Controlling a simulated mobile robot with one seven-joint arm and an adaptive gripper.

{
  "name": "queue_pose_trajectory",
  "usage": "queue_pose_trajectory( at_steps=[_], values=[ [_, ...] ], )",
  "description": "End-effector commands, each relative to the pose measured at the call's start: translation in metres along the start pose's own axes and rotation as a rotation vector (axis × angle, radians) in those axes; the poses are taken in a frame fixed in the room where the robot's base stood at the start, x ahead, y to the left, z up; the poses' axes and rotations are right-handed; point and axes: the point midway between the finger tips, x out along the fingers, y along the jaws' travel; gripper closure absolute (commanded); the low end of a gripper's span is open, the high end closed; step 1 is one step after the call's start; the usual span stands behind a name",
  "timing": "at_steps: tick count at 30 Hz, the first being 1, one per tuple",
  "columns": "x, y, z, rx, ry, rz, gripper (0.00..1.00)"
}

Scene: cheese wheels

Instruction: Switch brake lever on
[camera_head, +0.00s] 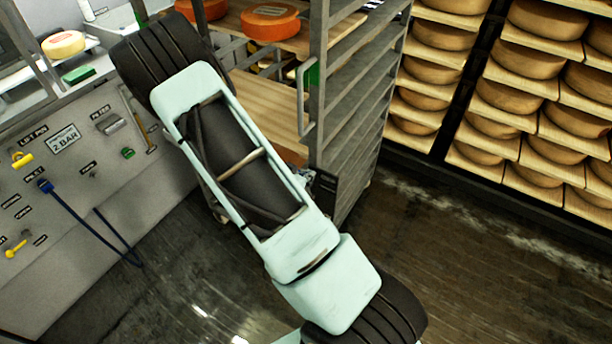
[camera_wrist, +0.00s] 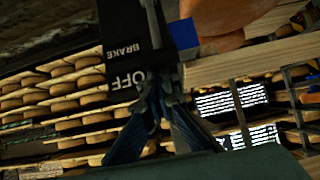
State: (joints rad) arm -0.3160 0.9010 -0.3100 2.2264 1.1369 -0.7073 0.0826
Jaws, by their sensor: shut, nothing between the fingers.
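In the wrist view, a black brake plate (camera_wrist: 122,40) bears the white words BRAKE and OFF. A narrow grey bar (camera_wrist: 152,24), which looks like the brake lever, runs along the plate's right side. A blue block (camera_wrist: 184,35) sits just right of it. My gripper (camera_wrist: 160,95) is shut and empty, its fingertips at the lower end of the plate and bar. Whether they touch the bar I cannot tell.
A grey metal rack (camera_head: 345,110) stands right beside my arm. An orange cheese wheel (camera_head: 270,22) lies on an upper wooden board. Shelves of brown cheese wheels (camera_head: 508,95) fill the right. A grey control panel (camera_head: 75,150) with a blue hose (camera_head: 85,225) is on the left. Dark floor (camera_head: 470,270) is clear.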

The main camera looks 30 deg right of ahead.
Motion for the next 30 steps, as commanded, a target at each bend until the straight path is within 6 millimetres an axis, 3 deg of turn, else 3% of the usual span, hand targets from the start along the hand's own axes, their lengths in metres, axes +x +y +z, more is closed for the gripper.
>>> queue_pose_trajectory(
  at_steps=[20, 30],
  values=[
    [-0.007, 0.000, 0.012, -0.003, 0.079, -0.001, 1.00],
    [-0.015, -0.001, 0.037, -0.006, 0.225, -0.003, 1.00]
  ],
)
